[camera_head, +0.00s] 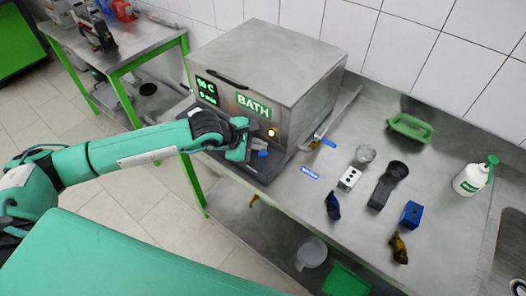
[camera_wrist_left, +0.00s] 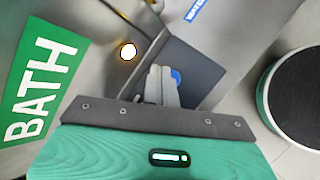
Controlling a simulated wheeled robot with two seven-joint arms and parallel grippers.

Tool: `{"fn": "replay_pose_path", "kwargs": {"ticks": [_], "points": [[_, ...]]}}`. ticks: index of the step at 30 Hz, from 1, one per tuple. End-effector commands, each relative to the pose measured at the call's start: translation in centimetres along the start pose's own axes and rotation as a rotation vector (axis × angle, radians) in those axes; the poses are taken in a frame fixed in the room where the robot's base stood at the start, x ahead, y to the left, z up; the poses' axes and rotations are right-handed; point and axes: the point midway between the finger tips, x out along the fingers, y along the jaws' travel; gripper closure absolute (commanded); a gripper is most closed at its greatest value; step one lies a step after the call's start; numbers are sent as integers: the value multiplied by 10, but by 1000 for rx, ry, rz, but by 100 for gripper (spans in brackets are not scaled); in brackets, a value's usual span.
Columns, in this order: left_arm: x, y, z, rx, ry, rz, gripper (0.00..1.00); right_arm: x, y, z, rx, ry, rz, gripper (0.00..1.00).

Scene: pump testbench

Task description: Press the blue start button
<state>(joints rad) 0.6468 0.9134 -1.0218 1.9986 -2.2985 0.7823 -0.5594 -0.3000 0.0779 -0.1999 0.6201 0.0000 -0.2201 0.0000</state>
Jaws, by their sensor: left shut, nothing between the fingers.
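The blue start button (camera_head: 263,153) shows as a small round blue spot low at the front of the BATH box (camera_head: 270,60), beside my left gripper's tips. It also shows in the left wrist view (camera_wrist_left: 176,76), partly hidden behind the fingers. My left gripper (camera_head: 254,149) is shut and empty. Its grey fingertips (camera_wrist_left: 161,80) overlap the button's left part in the wrist view. I cannot tell whether they touch it. My right gripper is in neither view.
A lit yellow lamp (camera_head: 272,133) sits on the box front. A blue-handled valve (camera_head: 324,141) stands to its right. The steel bench further right holds a green tray (camera_head: 410,127), a white bottle (camera_head: 470,178), a blue block (camera_head: 411,214) and other small items.

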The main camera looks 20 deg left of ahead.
Motion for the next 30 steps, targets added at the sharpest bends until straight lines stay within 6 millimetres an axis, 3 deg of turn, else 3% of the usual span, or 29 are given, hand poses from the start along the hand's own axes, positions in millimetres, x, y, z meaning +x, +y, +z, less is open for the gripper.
{"fn": "replay_pose_path", "kwargs": {"ticks": [11, 30], "points": [[-2, 2, 2, 0, 0, 1, 100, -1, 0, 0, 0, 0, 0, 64], [-36, 26, 26, 0, 0, 0, 100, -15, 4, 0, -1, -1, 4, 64]]}}
